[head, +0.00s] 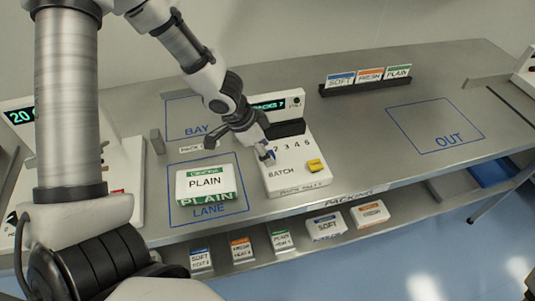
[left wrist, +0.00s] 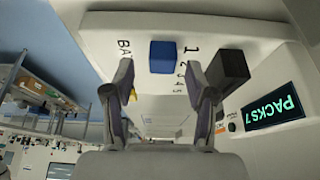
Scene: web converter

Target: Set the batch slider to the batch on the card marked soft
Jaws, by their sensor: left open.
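The white batch machine (head: 290,178) has a printed scale of numbers and the word BATCH. In the left wrist view, a blue slider knob (left wrist: 162,57) sits beside the number 1. My left gripper (head: 240,147) is open at the machine's left side and partly covers the scale in the head view. In the left wrist view, its fingers (left wrist: 160,90) are spread on either side of the knob's line, with no visible grip. The card marked SOFT (head: 341,79) has a blue top and stands in the black rack (head: 365,87); its smaller print is unreadable. My right gripper is not in view.
A display (left wrist: 272,113) reads PACKS 7. A yellow button (head: 315,166) and a black block (left wrist: 228,68) are on the machine. A PLAIN pack (head: 205,182) lies in LANE. FRESH (head: 370,74) and PLAIN (head: 398,71) cards share the rack. The OUT area (head: 430,122) is clear.

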